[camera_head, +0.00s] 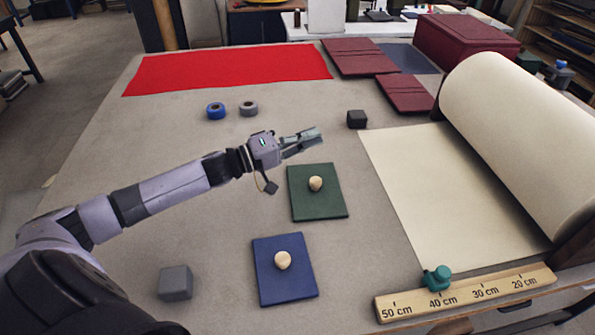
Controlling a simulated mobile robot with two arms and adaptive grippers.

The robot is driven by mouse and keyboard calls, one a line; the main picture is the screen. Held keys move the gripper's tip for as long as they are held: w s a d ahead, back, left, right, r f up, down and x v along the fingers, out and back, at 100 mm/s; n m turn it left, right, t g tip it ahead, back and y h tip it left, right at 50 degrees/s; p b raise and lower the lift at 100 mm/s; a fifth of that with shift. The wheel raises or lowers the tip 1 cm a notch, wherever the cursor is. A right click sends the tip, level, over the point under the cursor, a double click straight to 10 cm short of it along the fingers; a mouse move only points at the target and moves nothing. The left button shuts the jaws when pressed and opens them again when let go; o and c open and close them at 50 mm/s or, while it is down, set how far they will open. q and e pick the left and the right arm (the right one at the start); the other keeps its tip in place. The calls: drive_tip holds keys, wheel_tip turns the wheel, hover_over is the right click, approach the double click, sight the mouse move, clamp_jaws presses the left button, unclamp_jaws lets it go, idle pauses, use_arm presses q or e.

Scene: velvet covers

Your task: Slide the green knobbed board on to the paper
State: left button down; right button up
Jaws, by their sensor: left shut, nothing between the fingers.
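The green board (306,203) lies flat on the table, with a pale round knob (316,184) near its middle. The cream paper (440,190) lies unrolled to its right, with a strip of bare table between them. My left gripper (316,136) is shut and empty. It appears just beyond the green board's far edge and does not visibly touch the board or knob. My right gripper is not in view.
A blue board (270,285) with a similar knob lies nearer. A grey block (175,283), a dark cube (357,119) and two tape rolls (216,111) stand around. The paper roll (520,130) and wooden ruler (465,292) border the paper. Red cloth (230,68) lies behind.

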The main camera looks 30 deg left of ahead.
use_arm(q)
drive_tip(key=s+d+r+m+g+h, duration=0.1)
drive_tip(key=d+r+m+g+h, duration=0.3)
drive_tip(key=m, duration=0.5)
drive_tip(key=m+g+y, duration=0.6)
drive_tip(key=m+g, duration=0.3)
drive_tip(key=m, duration=0.2)
hover_over(302, 188)
drive_tip(key=s+d, duration=0.3)
wheel_tip(302, 188, down, 8)
drive_tip(key=a+m+g+y, duration=0.1)
drive_tip(key=a+y, duration=0.5)
drive_tip(key=a, duration=0.5)
drive_tip(key=p+x, duration=0.3)
drive_tip(key=x, duration=0.6)
drive_tip(key=shift+d+f, duration=0.25)
drive_tip(key=shift+f, duration=0.1)
drive_tip(key=d, duration=0.1)
drive_tip(key=d+p, duration=0.1)
drive_tip(key=w+d+p, duration=0.1)
drive_tip(key=shift+f, duration=0.35)
drive_tip(key=shift+w+d+f, duration=0.1)
drive_tip(key=shift+w+d, duration=0.15)
drive_tip(key=shift+d, duration=0.25)
